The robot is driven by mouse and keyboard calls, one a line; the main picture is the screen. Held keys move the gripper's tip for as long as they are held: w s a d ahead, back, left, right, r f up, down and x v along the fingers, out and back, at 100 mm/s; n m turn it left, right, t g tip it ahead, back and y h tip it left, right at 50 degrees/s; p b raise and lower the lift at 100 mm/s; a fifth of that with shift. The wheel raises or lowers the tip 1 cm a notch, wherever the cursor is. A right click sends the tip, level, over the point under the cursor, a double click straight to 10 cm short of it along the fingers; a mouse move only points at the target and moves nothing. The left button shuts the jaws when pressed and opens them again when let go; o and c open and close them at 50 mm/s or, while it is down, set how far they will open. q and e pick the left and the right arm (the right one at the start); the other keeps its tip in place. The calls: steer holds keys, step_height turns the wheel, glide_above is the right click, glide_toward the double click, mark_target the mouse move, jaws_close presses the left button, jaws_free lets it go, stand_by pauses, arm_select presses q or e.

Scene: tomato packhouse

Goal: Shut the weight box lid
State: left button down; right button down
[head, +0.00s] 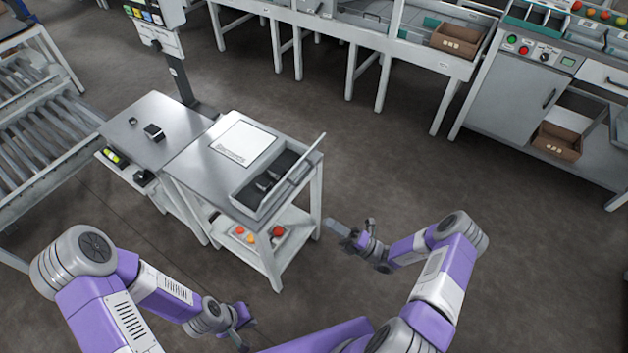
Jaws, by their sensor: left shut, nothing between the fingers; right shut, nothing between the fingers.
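The weight box (246,208) sits on the right side of the small metal table. Its lid (304,164) stands open, tilted up along the box's right edge. Dark compartments show inside, with a dark item in them. My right gripper (331,227) is shut and empty, to the right of the table and apart from the lid. My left gripper (241,343) is shut and empty, low at the bottom of the view, in front of the table and apart from the box.
A white panel (240,142) lies beside the box on the table (190,158). Red and orange tomatoes (277,232) lie on the lower shelf. A bench with a small dark device (154,132) adjoins at left, then a roller conveyor (35,125). Open floor (390,160) lies to the right.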

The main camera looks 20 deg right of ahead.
steer(key=d+r+m+t+h, duration=0.1)
steer(key=d+m+t+h, duration=0.1)
steer(key=d+m+t, duration=0.15)
steer(key=d+b+x, duration=0.1)
steer(key=x, duration=1.3)
steer(key=shift+w+r, duration=0.25)
steer(key=shift+r, duration=0.1)
steer(key=shift+d, duration=0.2)
